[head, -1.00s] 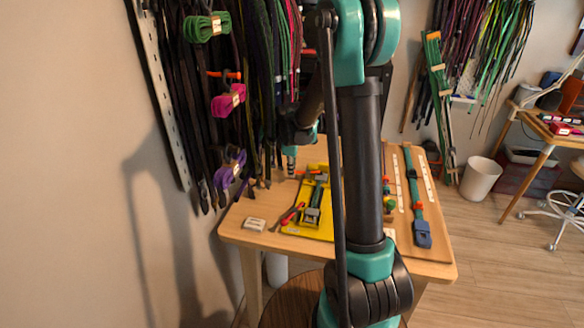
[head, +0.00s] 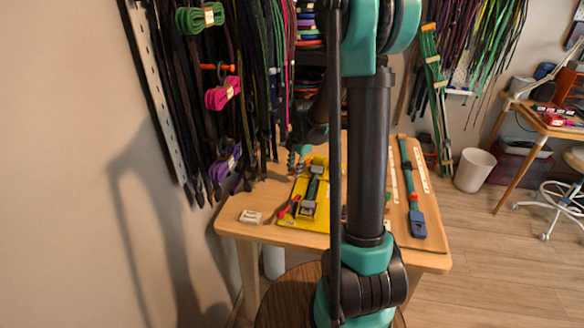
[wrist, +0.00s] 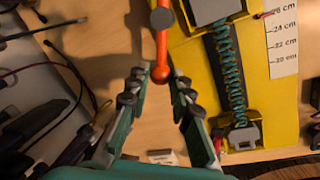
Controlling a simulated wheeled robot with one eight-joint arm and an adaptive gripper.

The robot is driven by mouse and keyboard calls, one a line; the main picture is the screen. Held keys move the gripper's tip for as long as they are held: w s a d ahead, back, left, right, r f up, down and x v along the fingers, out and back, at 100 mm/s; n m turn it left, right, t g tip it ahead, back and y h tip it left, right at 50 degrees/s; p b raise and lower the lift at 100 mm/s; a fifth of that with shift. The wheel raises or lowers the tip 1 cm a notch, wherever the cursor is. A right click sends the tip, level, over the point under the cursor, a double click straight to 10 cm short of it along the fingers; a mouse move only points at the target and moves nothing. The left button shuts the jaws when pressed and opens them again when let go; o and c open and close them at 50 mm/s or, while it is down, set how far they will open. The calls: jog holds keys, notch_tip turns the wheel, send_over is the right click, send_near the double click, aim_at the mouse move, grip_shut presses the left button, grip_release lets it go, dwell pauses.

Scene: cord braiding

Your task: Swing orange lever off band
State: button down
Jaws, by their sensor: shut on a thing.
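In the wrist view an orange lever (wrist: 162,45) runs down from a dark round pivot at the top edge to a rounded orange end. A dark green braided band (wrist: 228,62) lies to the right on a yellow board (wrist: 185,50), between two grey clamps. The lever lies left of the band, apart from it, along the board's left edge. In the head view my gripper (head: 298,160) is at the far left of the yellow board (head: 284,221); the lever is too small to make out there.
Red-handled pliers (head: 289,207) and a small white block (head: 250,217) lie left on the wooden table (head: 262,200). Hanging cords (head: 245,80) crowd the left wall close to my gripper. A second band with a blue buckle (head: 417,224) lies on the right.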

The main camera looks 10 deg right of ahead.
jog(key=shift+s+d+n, duration=0.2)
jog(key=shift+d+n, duration=0.05)
jog(key=shift+n, duration=0.25)
jog(key=c, duration=1.3)
grip_release()
jog(key=shift+c, duration=0.2)
notch_tip(320, 180, up, 12)
jog(key=s+d, duration=0.1)
jog(key=s, duration=0.1)
jog(key=shift+d, duration=0.25)
jog(key=shift+f, duration=0.1)
